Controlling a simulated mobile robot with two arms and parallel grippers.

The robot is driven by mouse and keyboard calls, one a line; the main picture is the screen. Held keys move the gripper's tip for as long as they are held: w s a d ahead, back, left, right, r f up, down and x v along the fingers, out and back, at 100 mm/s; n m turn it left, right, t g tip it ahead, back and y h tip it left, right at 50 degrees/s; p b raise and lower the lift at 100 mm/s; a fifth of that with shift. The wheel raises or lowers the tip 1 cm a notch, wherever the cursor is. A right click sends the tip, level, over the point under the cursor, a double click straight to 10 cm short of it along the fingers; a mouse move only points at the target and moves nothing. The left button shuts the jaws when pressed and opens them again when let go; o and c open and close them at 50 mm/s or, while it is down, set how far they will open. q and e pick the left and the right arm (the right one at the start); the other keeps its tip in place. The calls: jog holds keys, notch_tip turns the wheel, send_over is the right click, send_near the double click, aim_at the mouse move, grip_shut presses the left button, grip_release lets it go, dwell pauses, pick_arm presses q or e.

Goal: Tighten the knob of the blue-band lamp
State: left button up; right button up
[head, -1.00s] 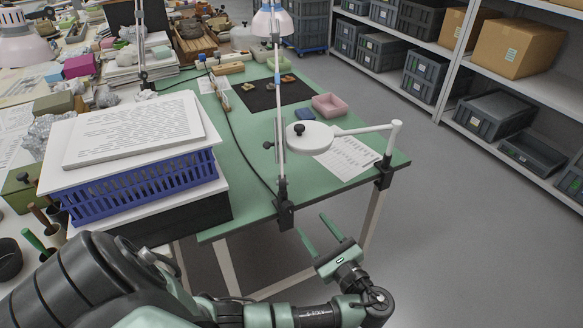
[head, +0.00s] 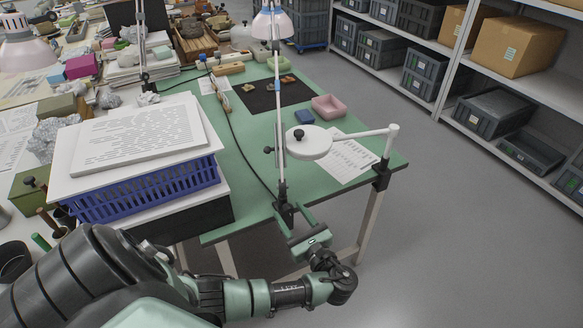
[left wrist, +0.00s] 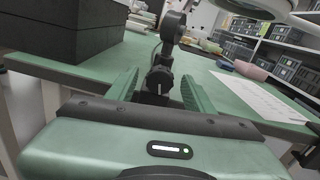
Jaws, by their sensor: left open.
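The blue-band lamp (head: 279,110) has a thin upright silver arm with a blue band and a pale shade at the top. Its black clamp (head: 285,212) is fixed to the front edge of the green table. In the left wrist view, a dark knob (left wrist: 160,79) with a pale line on its face sits below a round black joint. My left gripper (head: 290,210) is at the clamp. It is open, with its green fingers on either side of the knob in the left wrist view (left wrist: 159,88); I cannot tell whether they touch it. My right gripper is not in view.
A white round magnifier (head: 309,142) on a swing arm is clamped at the table's right corner. A blue basket (head: 150,190) with papers on top stands left of the lamp, over a black box.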

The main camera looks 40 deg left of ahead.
pick_arm(q)
jog(key=shift+c, duration=0.2)
grip_shut()
jog(key=shift+r, duration=0.15)
jog(key=m+p, duration=0.2)
jog(key=p, duration=0.2)
jog(key=shift+r, duration=0.15)
jog(key=shift+f+m, duration=0.25)
jog(key=shift+m, duration=0.35)
jog(key=shift+o, duration=0.2)
grip_release()
